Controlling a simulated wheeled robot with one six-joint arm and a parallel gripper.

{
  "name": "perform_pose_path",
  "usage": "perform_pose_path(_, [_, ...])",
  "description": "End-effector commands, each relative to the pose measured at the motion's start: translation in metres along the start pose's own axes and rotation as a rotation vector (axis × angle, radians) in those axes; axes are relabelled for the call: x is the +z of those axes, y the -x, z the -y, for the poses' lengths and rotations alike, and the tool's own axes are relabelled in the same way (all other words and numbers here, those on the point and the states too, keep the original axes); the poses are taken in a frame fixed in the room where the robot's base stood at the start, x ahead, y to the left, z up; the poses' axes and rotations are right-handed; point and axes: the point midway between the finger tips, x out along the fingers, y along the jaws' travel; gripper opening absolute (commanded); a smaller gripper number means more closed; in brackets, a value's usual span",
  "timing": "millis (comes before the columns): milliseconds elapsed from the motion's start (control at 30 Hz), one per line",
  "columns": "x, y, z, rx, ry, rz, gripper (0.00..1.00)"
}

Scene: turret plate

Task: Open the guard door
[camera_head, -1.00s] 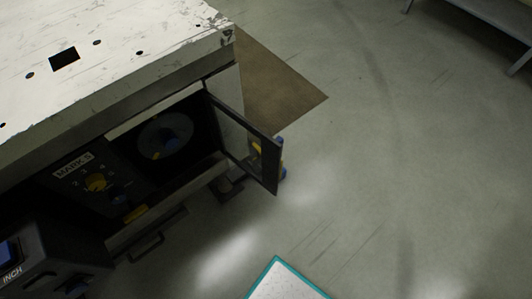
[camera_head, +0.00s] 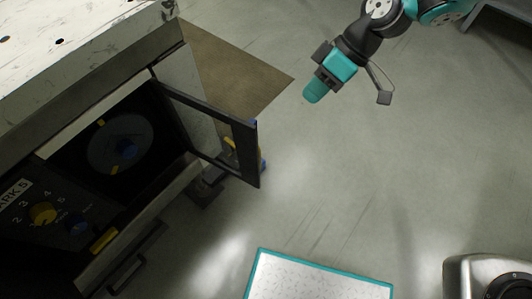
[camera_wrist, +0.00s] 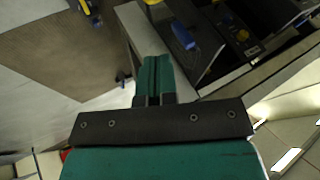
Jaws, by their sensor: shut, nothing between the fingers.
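The guard door (camera_head: 212,130) is a dark-framed panel with a clear window, hinged on the machine's front. It stands swung open, out from the cabinet, with a yellow and blue handle (camera_head: 262,155) near its free edge. In the wrist view my gripper (camera_wrist: 154,75) points toward the cabinet, and a blue and yellow part shows at the top left.
The panel has a yellow selector knob (camera_head: 43,213), a blue knob (camera_head: 80,227) and a yellow handle (camera_head: 104,240). A worn white tabletop (camera_head: 85,40) tops the cabinet. A brown mat (camera_head: 225,70) lies behind the door. The grey floor to the right is mostly clear.

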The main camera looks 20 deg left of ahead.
Motion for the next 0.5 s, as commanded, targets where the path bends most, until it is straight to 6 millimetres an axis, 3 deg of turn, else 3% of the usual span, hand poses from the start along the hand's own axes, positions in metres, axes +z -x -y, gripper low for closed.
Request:
perform_pose_path(33, [0.003, -0.025, -0.011, -0.020, 0.026, 0.001, 0.00])
perform_pose_path(100, [0.004, -0.043, -0.019, -0.039, 0.058, -0.001, 0.00])
perform_pose_path(500, [0.005, -0.099, -0.023, -0.059, 0.092, -0.004, 0.00])
